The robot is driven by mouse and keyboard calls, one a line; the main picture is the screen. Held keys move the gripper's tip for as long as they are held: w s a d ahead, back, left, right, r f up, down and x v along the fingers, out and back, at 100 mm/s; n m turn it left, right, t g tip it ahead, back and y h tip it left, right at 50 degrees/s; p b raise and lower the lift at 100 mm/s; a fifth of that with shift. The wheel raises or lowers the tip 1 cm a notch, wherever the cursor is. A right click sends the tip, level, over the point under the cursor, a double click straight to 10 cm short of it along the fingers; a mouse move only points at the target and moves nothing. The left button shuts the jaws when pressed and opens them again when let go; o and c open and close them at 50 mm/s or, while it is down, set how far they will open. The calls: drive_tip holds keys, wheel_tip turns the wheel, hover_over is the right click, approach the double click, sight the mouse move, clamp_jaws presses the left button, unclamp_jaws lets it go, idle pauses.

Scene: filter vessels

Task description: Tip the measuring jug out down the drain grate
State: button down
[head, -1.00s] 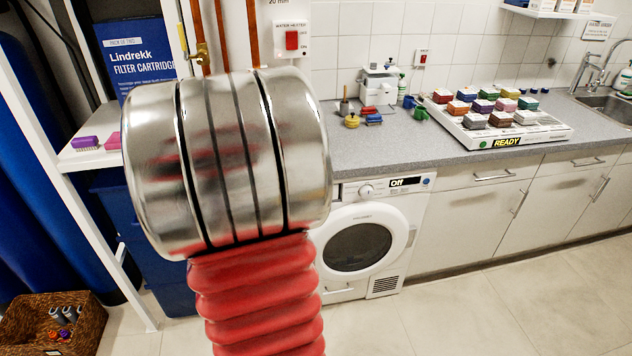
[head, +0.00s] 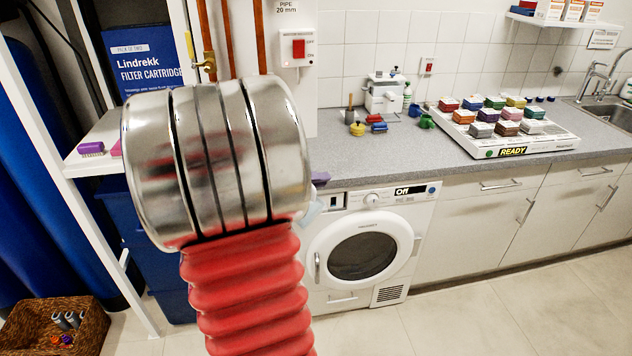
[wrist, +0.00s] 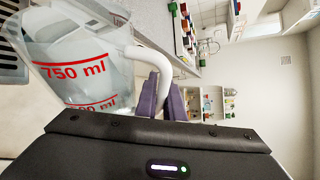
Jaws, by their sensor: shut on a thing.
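The measuring jug (wrist: 75,50) is clear, with red marks that include "750 ml" and a white handle (wrist: 150,58). In the wrist view my gripper (wrist: 160,97) has its purple fingers shut on that handle. The jug appears to hold clear liquid, but I cannot tell its level. In the head view my arm hides most of both; a purple finger (head: 320,178) and a pale sliver of the jug (head: 311,213) show beside it, in front of the washing machine. A dark slotted panel, apparently the drain grate (wrist: 12,52), shows at the wrist view's left edge, beside the jug.
The counter (head: 390,153) carries a tray (head: 525,145) of coloured blocks and several small items. The washing machine (head: 370,245) stands below. A shelf unit (head: 85,160) and a wicker basket (head: 50,325) are at left. The floor (head: 480,310) at front right is clear.

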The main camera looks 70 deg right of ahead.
drive_tip(key=shift+w+d+r+n+g, duration=0.1)
drive_tip(key=shift+w+r+n+g, duration=0.2)
drive_tip(key=shift+r+n, duration=0.1)
drive_tip(key=shift+w+r, duration=0.15)
drive_tip(key=shift+w, duration=0.1)
drive_tip(key=shift+w+d+r+n+g, duration=0.15)
drive_tip(key=shift+w+r+n+g, duration=0.15)
drive_tip(key=shift+n+g, duration=0.15)
drive_tip(key=shift+w+r+n, duration=0.1)
drive_tip(key=shift+w+n, duration=0.1)
drive_tip(key=shift+n, duration=0.05)
drive_tip(key=shift+w+d+r, duration=0.15)
drive_tip(key=shift+w+r, duration=0.05)
drive_tip(key=shift+w, duration=0.05)
drive_tip(key=shift+w+r+n+g, duration=0.25)
drive_tip(key=shift+n+g, duration=0.1)
drive_tip(key=shift+n, duration=0.15)
